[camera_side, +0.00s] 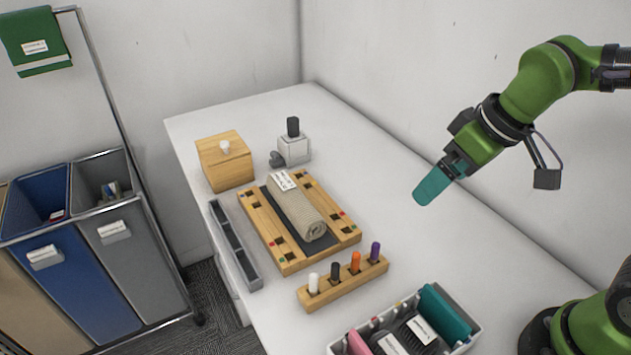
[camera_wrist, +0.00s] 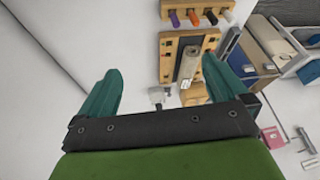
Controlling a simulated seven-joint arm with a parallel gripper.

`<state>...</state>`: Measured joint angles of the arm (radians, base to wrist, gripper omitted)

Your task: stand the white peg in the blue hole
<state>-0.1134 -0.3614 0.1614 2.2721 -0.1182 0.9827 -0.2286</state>
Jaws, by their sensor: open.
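The white peg (camera_side: 314,283) stands upright at the left end of a wooden peg rack (camera_side: 338,287), beside black, orange and purple pegs. In the wrist view the white peg (camera_wrist: 228,16) is at the right end of the row. A wooden board (camera_side: 268,235) with square holes and small coloured dots lies behind the rack. I make out red and green dots; I cannot tell which hole is blue. My gripper (camera_side: 428,192), with teal fingers, is open and empty, high above the table to the right of the board. Its fingers also show in the wrist view (camera_wrist: 163,72).
A rolled cloth (camera_side: 298,212) lies on the board's dark middle. A wooden box (camera_side: 226,163), a white block with a dark top (camera_side: 293,148) and a grey tray (camera_side: 232,245) stand around it. A filled bin (camera_side: 405,330) is in front. The table's right side is clear.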

